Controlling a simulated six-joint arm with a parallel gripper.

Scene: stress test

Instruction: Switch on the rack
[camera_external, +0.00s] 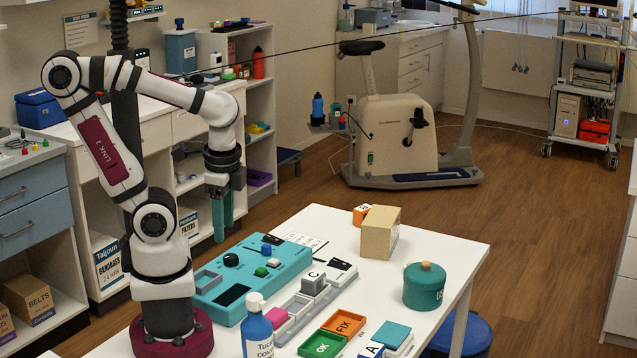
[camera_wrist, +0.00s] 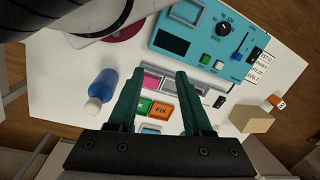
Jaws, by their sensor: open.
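A teal control panel (camera_external: 291,259) lies on the white table. It has a black knob (camera_external: 231,260), a dark screen (camera_external: 232,295), a green button (camera_external: 260,271), a white button (camera_external: 273,262) and a blue-tipped control (camera_external: 266,248). The wrist view shows the panel (camera_wrist: 200,40) beyond my fingertips, with its knob (camera_wrist: 222,28) and green button (camera_wrist: 205,58). A wheeled equipment rack (camera_external: 583,92) stands at the back right. No part is clearly marked as the rack. My gripper (camera_external: 222,215) is open and empty, pointing down above and behind the panel; it also shows in the wrist view (camera_wrist: 158,78).
A grey slotted tray (camera_external: 297,304), a blue bottle (camera_external: 257,331), green and orange bins (camera_external: 345,322), a cardboard-coloured box (camera_external: 380,232) and a teal canister (camera_external: 424,288) stand on the table. An exercise bike (camera_external: 395,130) stands behind.

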